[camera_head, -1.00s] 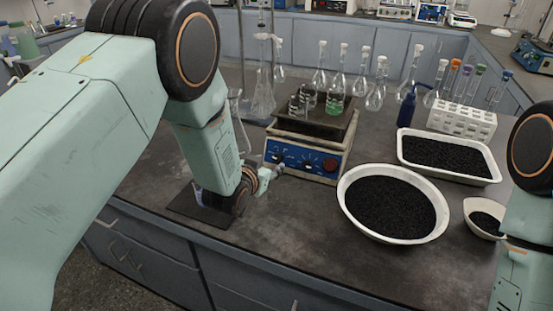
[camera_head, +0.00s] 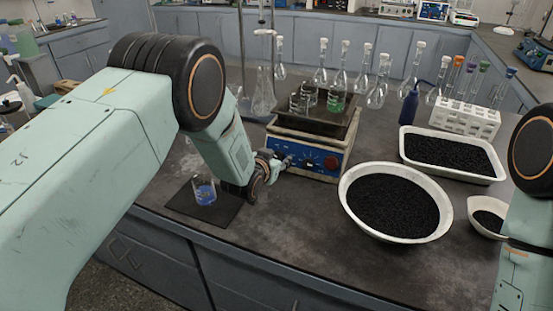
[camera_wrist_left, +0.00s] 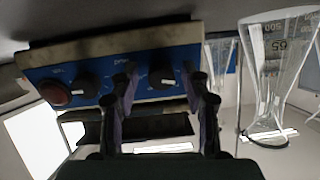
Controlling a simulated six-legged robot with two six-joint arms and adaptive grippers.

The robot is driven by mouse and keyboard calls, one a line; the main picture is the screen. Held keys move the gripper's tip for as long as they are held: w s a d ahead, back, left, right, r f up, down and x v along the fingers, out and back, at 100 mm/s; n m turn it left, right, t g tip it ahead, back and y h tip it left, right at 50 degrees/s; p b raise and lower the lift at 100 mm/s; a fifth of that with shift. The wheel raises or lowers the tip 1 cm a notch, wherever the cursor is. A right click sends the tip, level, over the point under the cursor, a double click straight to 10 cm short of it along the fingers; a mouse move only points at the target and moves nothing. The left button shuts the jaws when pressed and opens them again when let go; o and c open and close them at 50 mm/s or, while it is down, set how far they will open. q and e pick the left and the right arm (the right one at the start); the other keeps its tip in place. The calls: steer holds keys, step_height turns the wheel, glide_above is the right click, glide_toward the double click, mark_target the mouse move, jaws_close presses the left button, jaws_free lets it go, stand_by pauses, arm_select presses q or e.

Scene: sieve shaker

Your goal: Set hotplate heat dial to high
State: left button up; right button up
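The hotplate (camera_head: 318,147) stands on the bench with its blue control panel (camera_head: 318,160) facing the front edge. The panel has two black dials and a red knob (camera_head: 332,163). My left gripper (camera_head: 284,161) is close in front of the panel's left part. The left wrist view is upside down. There my left gripper (camera_wrist_left: 168,92) has its two fingers apart, one each side of a black dial (camera_wrist_left: 162,77); contact is not clear. The other black dial (camera_wrist_left: 87,84) is beside them, near the red knob (camera_wrist_left: 54,93). Dial labels are unreadable. My right gripper is out of view.
Glassware with green liquid (camera_head: 336,104) stands on the hotplate. A beaker with blue liquid (camera_head: 204,192) sits on a black mat (camera_head: 215,214) beside my left wrist. A round bowl (camera_head: 394,203) and a rectangular tray (camera_head: 452,155) of black granules are at right.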

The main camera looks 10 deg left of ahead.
arm_select(q)
steer(key=shift+s+a+r, duration=0.1)
steer(key=shift+s+r, duration=0.2)
steer(key=shift+s, duration=0.1)
steer(key=c, duration=0.5)
jaws_close()
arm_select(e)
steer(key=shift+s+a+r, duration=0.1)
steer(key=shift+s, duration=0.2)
